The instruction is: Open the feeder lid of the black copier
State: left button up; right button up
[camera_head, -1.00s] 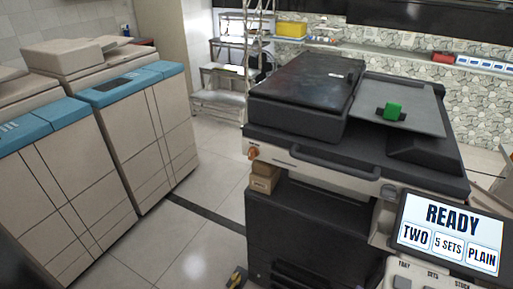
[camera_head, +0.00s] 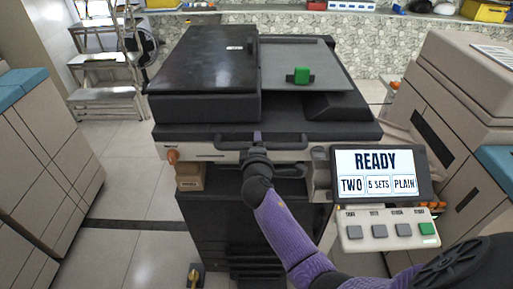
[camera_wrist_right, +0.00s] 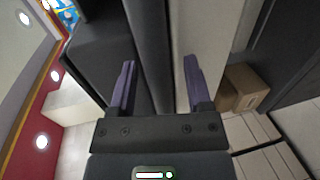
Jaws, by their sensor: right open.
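The black copier (camera_head: 165,130) stands in the middle of the head view. Its black feeder lid (camera_head: 205,65) lies flat and closed on top. A dark bar handle (camera_head: 290,142) runs along the copier's front edge. My right gripper (camera_head: 257,138) is at this handle, its arm reaching in from the lower right. In the right wrist view my right gripper (camera_wrist_right: 158,78) has its two purple fingers apart, with a long dark bar (camera_wrist_right: 150,35) running between them. Whether the fingers touch the bar I cannot tell. My left gripper is not in view.
A READY screen (camera_head: 378,172) with a button panel (camera_head: 388,230) stands at the front right. Brown boxes (camera_head: 190,178) are below the handle's left. Beige machines stand on both sides.

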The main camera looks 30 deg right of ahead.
jog(key=shift+w, duration=0.1)
grip_shut()
dwell(0.9)
dwell(0.4)
